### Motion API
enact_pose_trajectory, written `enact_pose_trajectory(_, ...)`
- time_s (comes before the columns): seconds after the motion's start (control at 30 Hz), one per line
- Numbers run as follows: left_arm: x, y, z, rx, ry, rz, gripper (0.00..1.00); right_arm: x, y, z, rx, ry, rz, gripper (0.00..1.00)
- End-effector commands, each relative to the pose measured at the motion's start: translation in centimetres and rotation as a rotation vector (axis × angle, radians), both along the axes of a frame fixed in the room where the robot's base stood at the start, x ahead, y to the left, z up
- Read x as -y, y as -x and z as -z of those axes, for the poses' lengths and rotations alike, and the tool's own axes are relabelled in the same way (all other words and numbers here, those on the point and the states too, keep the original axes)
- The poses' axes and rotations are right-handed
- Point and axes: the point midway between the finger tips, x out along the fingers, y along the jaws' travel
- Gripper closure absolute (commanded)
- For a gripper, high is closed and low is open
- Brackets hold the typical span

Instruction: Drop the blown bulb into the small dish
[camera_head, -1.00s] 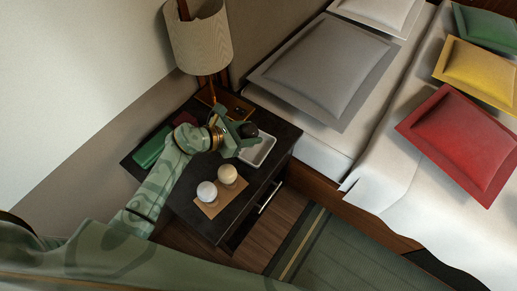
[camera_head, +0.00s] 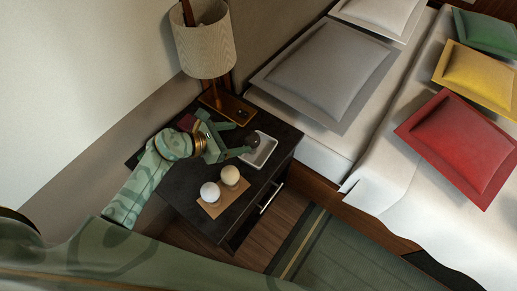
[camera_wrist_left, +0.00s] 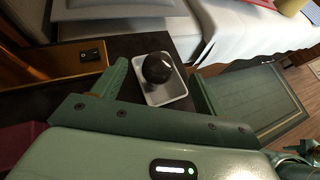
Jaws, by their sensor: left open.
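The blown bulb (camera_head: 253,141) is dark, almost black, and round. It shows at the left end of the small white dish (camera_head: 266,155) on the dark nightstand. In the left wrist view the bulb (camera_wrist_left: 158,67) appears within the outline of the dish (camera_wrist_left: 170,96). I cannot tell for sure whether it rests on the dish floor. My left gripper (camera_head: 238,139) is open, its fingers spread to either side of the bulb, with visible gaps in the wrist view.
Two pale bulbs (camera_head: 210,192) (camera_head: 230,175) stand on a tan card (camera_head: 222,201) at the nightstand's front. A lamp (camera_head: 205,48) on a brass base (camera_head: 226,106) stands behind. A dark red object (camera_head: 187,122) lies beside my arm. The bed (camera_head: 330,154) is at right.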

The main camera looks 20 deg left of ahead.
Motion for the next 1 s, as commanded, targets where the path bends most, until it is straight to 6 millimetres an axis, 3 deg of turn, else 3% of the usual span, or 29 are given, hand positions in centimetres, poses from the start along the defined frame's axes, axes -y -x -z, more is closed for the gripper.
enact_pose_trajectory(0.1, -2.2, 2.2, -2.1, 0.002, -0.005, 0.001, 0.28, 0.0, -0.6, -1.3, 0.014, 0.0, 0.0, 0.64)
enact_pose_trajectory(0.4, -5.8, 6.1, -4.5, -0.001, -0.001, 0.0, 0.28, 0.0, -1.0, -2.4, 0.024, 0.0, 0.0, 0.64)
enact_pose_trajectory(1.0, -6.4, 6.7, -4.9, 0.001, 0.001, 0.0, 0.28, 0.0, -1.0, -2.5, 0.025, -0.001, 0.001, 0.64)
